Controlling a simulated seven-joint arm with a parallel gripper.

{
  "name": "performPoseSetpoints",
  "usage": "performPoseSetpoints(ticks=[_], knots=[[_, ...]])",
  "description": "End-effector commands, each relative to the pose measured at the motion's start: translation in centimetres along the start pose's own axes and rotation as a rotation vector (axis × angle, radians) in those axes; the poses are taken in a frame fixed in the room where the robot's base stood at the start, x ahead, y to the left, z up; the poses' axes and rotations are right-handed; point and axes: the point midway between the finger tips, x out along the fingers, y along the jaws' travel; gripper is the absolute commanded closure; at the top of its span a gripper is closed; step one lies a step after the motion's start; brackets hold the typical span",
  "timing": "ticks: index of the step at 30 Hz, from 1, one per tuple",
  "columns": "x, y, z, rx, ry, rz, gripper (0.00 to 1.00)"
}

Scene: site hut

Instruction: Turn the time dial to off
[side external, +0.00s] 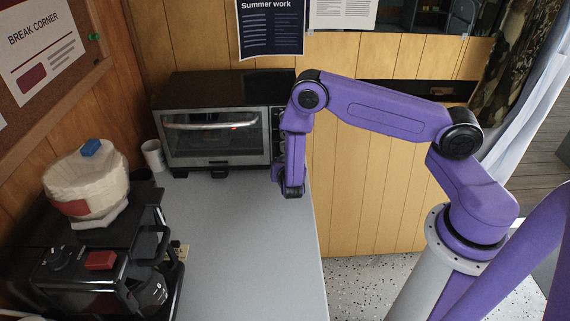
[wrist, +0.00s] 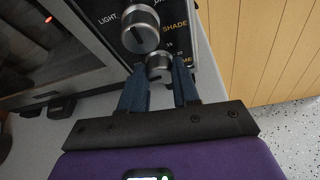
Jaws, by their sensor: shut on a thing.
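The toaster oven (side external: 215,135) stands at the back of the grey counter, its glass door closed, with a red glow behind the glass. Its control panel also shows in the wrist view (wrist: 105,12), with a metal knob (wrist: 141,30) between the words LIGHT and SHADE. Below it is the time dial (wrist: 158,66), a round metal knob with a partly hidden TIME label. My gripper (wrist: 159,80) is shut on the time dial, one dark finger on each side. In the side external view my gripper (side external: 291,188) is at the oven's right front, and the dial is hidden.
A black coffee maker (side external: 75,265) with a stack of paper filters (side external: 88,185) stands at the left of the counter (side external: 235,250). A white cup (side external: 153,156) stands beside the oven. The middle of the counter is clear. The wooden wall is close behind.

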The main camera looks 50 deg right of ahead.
Motion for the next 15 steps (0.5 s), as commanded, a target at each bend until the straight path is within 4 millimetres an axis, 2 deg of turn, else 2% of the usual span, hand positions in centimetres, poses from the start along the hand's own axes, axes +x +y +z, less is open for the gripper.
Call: performPoseSetpoints(ticks=[6, 15], knots=[[0.0, -0.08, 0.02, 0.081, -0.001, 0.033, 1.0], [0.0, -0.09, 0.04, 0.115, -0.002, 0.048, 1.0]])
